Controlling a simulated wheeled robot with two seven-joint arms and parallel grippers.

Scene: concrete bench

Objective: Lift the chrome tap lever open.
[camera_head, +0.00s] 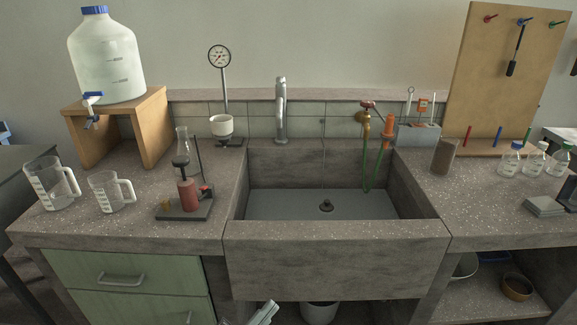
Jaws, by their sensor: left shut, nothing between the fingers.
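The chrome tap (281,112) stands upright behind the sink, in front of the tiled wall. Its lever is too small to tell apart clearly from the top of the tap. My left gripper (268,309) shows at the bottom edge, below the sink's front and far from the tap. Its fingers are together and hold nothing. My right gripper is out of view.
The wide stone sink (337,240) lies between me and the tap. A brass tap (366,118) with a green hose stands right of it. A dial gauge (219,57) and a burner stand (187,195) are to the left. A pegboard (490,90) is at the right.

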